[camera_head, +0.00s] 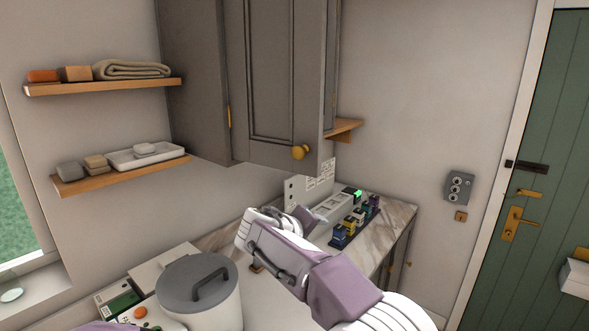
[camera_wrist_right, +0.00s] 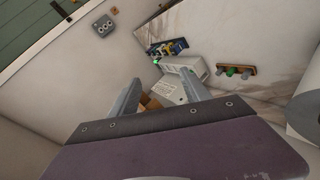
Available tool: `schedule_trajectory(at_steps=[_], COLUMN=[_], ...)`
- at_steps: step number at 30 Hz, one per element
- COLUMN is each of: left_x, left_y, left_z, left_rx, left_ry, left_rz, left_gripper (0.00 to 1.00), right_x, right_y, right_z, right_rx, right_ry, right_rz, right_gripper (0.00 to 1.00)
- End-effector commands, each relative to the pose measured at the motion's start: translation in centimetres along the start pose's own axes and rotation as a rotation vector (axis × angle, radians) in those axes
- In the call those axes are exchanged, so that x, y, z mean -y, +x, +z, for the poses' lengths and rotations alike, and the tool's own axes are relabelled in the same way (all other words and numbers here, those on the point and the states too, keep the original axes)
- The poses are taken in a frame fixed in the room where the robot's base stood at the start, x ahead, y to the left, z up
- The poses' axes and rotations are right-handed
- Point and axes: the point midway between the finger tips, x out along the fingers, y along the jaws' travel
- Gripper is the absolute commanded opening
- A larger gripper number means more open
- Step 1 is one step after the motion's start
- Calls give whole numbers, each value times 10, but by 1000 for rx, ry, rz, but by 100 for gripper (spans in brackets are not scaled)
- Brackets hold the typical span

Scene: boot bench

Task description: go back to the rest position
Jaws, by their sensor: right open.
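My right gripper (camera_head: 306,216) reaches in from the lower right on its white and purple arm, above the counter and below the wall cabinet. In the right wrist view its two fingers (camera_wrist_right: 160,90) stand apart. I see nothing held between them. Behind them in that view are a white device (camera_wrist_right: 184,72) and a small brown thing partly hidden by a finger. My left gripper is not in view.
The grey wall cabinet (camera_head: 273,70) with a brass knob (camera_head: 300,152) hangs above the gripper. A lidded white canister (camera_head: 212,308) stands left of the arm. A rack of small coloured items (camera_head: 352,228) sits on the marble counter (camera_head: 392,212). Shelves (camera_head: 110,86) line the left wall.

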Motion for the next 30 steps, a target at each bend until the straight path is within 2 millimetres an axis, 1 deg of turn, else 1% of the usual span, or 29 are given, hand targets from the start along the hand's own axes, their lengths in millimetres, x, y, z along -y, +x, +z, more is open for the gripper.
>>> schedule_trajectory(at_steps=[1,2,3,5,6,8,9,12,15,18,19,22,30], left_x=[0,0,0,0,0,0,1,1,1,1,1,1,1], left_y=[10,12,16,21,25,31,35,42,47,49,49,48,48], left_z=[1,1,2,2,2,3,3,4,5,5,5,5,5], left_rx=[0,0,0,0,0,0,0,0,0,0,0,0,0], left_ry=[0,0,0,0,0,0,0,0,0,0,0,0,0], left_rz=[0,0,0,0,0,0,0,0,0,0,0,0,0], left_gripper=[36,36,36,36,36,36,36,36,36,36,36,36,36], right_x=[18,30,46,70,87,112,128,164,188,200,202,204,204], right_y=[25,35,46,56,58,56,51,31,12,0,-2,-5,-5], right_z=[40,64,97,147,181,232,265,332,375,397,401,405,404], right_rx=[67,105,155,230,279,353,400,504,575,616,623,631,632], right_ry=[-12,-15,-8,23,58,131,191,363,509,596,611,629,625], right_rz=[-84,-143,-220,-334,-407,-508,-567,-674,-721,-735,-737,-739,-740], right_gripper=[55,55,55,55,55,55,55,55,55,55,55,55,55])
